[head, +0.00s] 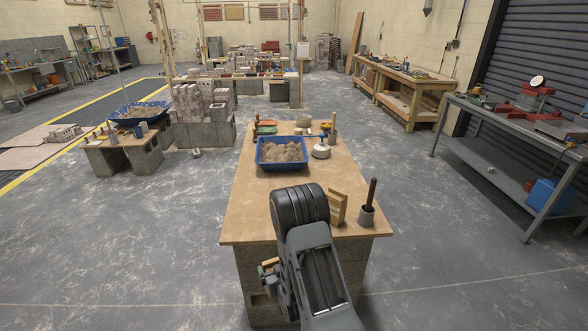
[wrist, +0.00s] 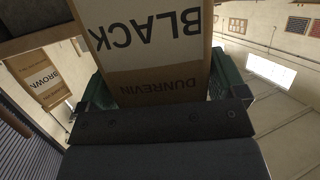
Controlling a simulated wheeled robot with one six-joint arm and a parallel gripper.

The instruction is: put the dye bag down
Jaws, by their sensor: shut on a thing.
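A brown and white dye bag (wrist: 150,35) marked BLACK and DUNREVIN fills the top middle of the wrist view, its lettering upside down. My gripper (wrist: 160,88) is shut on it, with a green finger on each side. The bag's far end runs out of the picture, and I cannot tell whether it touches anything. A second bag (wrist: 42,78), marked BROWN, shows at the left of the wrist view, apart from my gripper. In the head view my own arm covers the front of the near table, and I cannot make out the held bag there.
The near wooden table (head: 240,215) bears a blue tub (head: 283,167) of sandy material, a round white-topped container (head: 321,151), a wooden piece (head: 338,208) and a grey pot (head: 366,216) with a handle in it. Its front left top is clear. A metal bench (head: 500,125) stands right.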

